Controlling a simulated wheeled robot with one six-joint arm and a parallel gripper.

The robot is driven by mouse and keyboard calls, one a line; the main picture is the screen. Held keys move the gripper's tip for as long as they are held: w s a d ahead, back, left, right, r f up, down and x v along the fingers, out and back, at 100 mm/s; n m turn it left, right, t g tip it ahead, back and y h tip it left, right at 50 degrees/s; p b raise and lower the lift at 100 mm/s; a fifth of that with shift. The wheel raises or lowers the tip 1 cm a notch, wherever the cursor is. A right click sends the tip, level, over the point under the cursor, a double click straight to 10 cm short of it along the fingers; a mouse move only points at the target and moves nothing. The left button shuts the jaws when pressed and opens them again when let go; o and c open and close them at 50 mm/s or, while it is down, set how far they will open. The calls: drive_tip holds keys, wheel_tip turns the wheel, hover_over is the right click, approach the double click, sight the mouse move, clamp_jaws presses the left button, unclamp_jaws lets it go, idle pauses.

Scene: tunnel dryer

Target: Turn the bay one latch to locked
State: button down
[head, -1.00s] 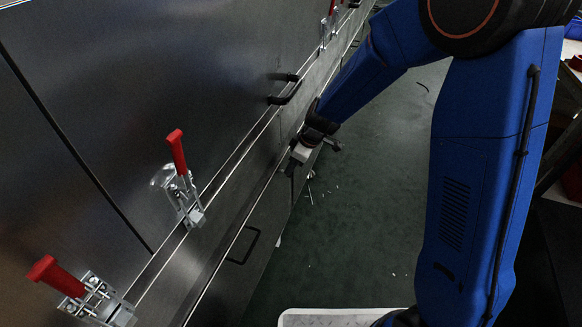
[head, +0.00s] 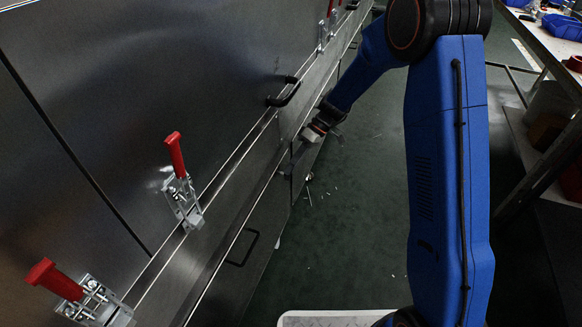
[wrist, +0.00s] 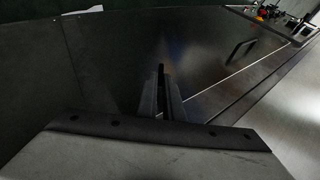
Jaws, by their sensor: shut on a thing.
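My gripper (head: 291,164) is at the lower steel front of the dryer, below the long ledge and the black bar handle. In the wrist view its fingers (wrist: 164,98) stand close together around a narrow dark piece (wrist: 161,76). This piece is where the bay one latch seems to be, but the fingers hide most of it. I cannot read its position or any lock mark. The gripper body and dim light cover the rest.
Red-handled toggle clamps (head: 180,185) (head: 75,290) line the dryer ledge. A black bar handle (head: 284,92) juts out above my gripper. A cluttered bench (head: 540,50) stands at right. The green floor (head: 350,220) between is mostly clear, with small scraps.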

drive_tip(key=f+m+g+y, duration=0.1)
drive_tip(key=g, duration=0.1)
drive_tip(key=w+f+m+g+y, duration=0.1)
drive_tip(key=g+y, duration=0.1)
drive_tip(key=g, duration=0.1)
drive_tip(key=g+y, duration=0.2)
drive_tip(key=g, duration=0.1)
drive_tip(key=shift+w+d+f+m, duration=0.2)
drive_tip(key=shift+d+f+m, duration=0.05)
drive_tip(key=shift+f+m, duration=0.15)
drive_tip(key=shift+g+y, duration=0.3)
drive_tip(key=c, duration=1.9)
unclamp_jaws()
